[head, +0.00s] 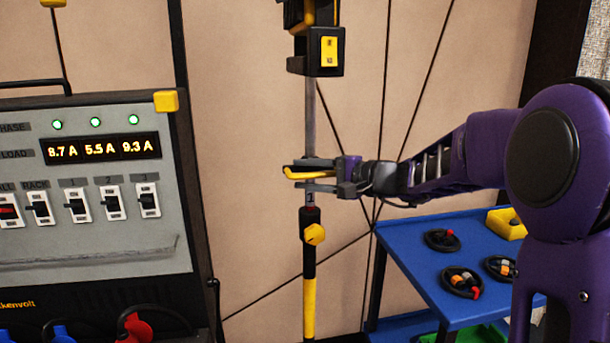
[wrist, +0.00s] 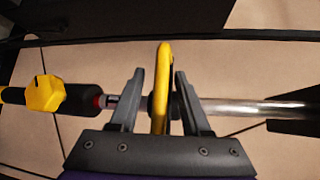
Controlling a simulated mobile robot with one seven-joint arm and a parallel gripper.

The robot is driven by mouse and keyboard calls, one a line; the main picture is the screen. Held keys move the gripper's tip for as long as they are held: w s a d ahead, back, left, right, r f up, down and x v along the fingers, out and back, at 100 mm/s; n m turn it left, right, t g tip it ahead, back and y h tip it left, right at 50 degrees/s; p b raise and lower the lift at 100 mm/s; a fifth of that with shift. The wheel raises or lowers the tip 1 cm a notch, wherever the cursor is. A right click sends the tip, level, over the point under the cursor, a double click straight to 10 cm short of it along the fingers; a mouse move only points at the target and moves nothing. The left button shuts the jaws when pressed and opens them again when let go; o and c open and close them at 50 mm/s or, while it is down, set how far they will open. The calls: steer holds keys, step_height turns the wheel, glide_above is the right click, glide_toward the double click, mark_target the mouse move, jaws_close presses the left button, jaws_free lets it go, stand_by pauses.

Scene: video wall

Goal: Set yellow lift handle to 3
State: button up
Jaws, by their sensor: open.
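The yellow lift handle (head: 305,173) is a bar sticking out from an upright metal pole (head: 311,105). My gripper (head: 296,178) is at the pole with its fingers on either side of the handle. In the wrist view the yellow handle (wrist: 162,85) stands between the two open fingers of my gripper (wrist: 160,75), with gaps visible on both sides. A small dark label (wrist: 112,102) sits on the pole beside the left finger; its mark is too small to read. The handle's mount is partly hidden behind my fingers.
A yellow knob (head: 315,234) sits on the black sleeve below the handle. A black box (head: 328,52) hangs higher on the pole. A grey power panel (head: 80,255) with switches stands left. A blue cart (head: 400,250) with several parts stands right, under my arm.

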steer(key=shift+w+a, duration=0.1)
steer(key=shift+a, duration=0.1)
steer(key=shift+c, duration=0.2)
jaws_close()
stand_by(1.2)
